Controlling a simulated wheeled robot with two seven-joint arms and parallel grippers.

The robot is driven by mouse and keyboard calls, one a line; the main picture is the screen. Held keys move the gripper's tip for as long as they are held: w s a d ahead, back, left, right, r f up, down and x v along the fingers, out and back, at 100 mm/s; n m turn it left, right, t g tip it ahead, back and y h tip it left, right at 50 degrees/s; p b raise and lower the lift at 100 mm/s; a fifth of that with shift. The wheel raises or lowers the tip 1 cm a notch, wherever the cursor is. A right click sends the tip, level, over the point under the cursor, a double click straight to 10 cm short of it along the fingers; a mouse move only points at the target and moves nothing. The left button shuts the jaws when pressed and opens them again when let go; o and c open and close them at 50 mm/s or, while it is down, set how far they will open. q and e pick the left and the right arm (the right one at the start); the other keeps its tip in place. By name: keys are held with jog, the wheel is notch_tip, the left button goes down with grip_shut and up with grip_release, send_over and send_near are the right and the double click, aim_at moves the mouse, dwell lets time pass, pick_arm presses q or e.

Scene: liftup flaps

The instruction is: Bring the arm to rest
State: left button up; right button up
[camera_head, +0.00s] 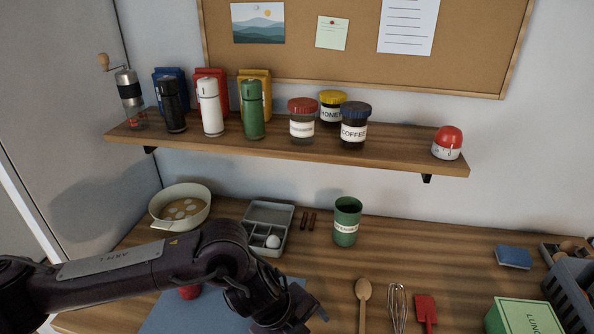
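My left arm comes in from the left and crosses the lower left of the head view. It bends down over the blue mat (165,317) on the counter. My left gripper (308,314) is dark and sits low in the picture, near the mat's right side. Its fingers are partly cut off by the bottom edge, so I cannot tell whether it is open or shut. A red round thing (189,292) shows just below the arm, partly hidden by it. My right gripper is not in view.
A grey compartment box (287,217), a pale bowl (160,208) and a green cup (346,222) stand behind the arm. A wooden spoon (363,292), whisk (397,305) and red spatula (426,310) lie to its right. A loaded wooden shelf (400,152) hangs above.

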pick_arm(q)
jog(key=s+d+r+n+t+h, duration=0.2)
jog(key=d+r+n+t+h, duration=0.3)
jog(key=d+r, duration=0.55)
jog(key=w+a+f+n+t+y, duration=0.1)
jog(key=w+a+f+n+y, duration=0.15)
jog(key=a+n, duration=0.45)
jog(key=w+a+f+n+t+y, duration=0.2)
jog(key=a+f+n+y, duration=0.1)
jog(key=a+n, duration=0.45)
jog(key=s+a+f+n+g+y, duration=0.25)
jog(key=s+a+f, duration=0.2)
jog(key=a, duration=0.35)
jog(key=s+a+f+n+g+y, duration=0.1)
jog(key=s+a+f+n+g, duration=0.25)
jog(key=s+a, duration=0.35)
notch_tip(320, 180, down, 31)
jog(key=s+a+g, duration=0.1)
jog(key=s, duration=0.1)
jog(key=s+a+f, duration=0.2)
jog(key=s+f, duration=0.7)
jog(key=s+a+f+g, duration=0.1)
jog(key=s+a+f, duration=0.1)
jog(key=s+f, duration=0.7)
jog(key=shift+s+f+y, duration=0.15)
jog(key=shift+s+y, duration=0.15)
jog(key=shift+s, duration=0.5)
